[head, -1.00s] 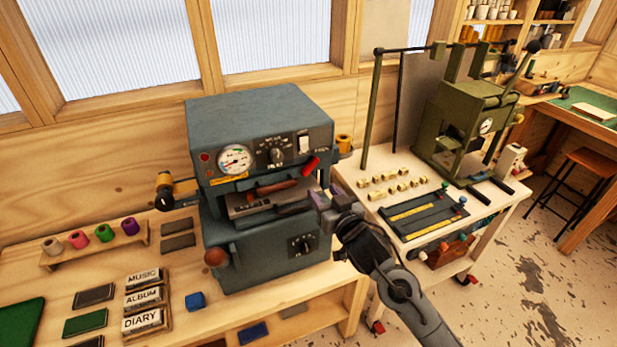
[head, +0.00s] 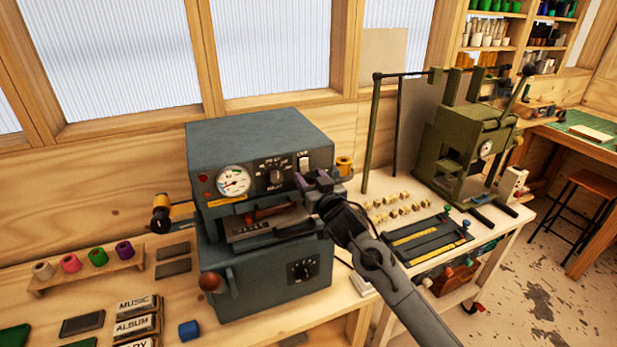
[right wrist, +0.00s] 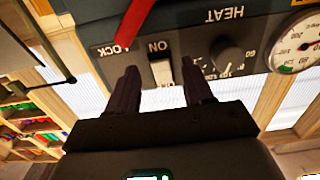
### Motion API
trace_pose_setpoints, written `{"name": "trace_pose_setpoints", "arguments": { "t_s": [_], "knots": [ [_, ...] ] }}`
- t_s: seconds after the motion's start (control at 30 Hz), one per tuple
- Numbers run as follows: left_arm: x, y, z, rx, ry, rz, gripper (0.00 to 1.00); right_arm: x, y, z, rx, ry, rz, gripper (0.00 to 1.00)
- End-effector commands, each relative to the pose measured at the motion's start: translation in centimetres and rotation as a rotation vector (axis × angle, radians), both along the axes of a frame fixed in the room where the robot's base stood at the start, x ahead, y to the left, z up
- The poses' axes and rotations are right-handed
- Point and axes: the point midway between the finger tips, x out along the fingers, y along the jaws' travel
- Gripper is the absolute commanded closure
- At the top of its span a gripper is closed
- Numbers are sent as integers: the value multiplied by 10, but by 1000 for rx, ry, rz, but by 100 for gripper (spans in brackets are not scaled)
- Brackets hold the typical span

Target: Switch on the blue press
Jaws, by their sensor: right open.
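The blue press (head: 260,130) is a blue-grey machine on the wooden bench, with a round gauge, a heat knob (head: 276,177) and a white rocker switch (head: 303,162) on its front panel. My right gripper (head: 314,178) is open in front of the panel's right side, just below the switch. In the right wrist view, the switch (right wrist: 162,72), beside the word ON, shows between the two dark fingertips (right wrist: 160,82). I cannot tell whether a finger touches the panel. The red lock lever (right wrist: 136,20) shows there too. My left gripper is out of view.
A green press (head: 465,140) stands on a white-topped cart at the right, with several brass pieces on it. Coloured foil rolls (head: 97,257) and labelled blocks (head: 138,304) lie on the bench at the left. A small blue block (head: 189,330) sits near the front.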

Motion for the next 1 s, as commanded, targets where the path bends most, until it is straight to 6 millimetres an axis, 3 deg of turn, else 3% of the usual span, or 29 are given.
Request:
{"name": "trace_pose_setpoints", "arguments": {
  "t_s": [0.23,0.6,0.93,1.0],
  "knots": [
    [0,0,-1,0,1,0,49,13,4,0,0,0,-1,49],
    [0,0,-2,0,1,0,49,15,5,0,0,0,0,49],
    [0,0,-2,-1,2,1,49,15,5,0,0,0,0,98],
    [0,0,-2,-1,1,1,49,15,5,0,0,0,0,100]
  ]
}}
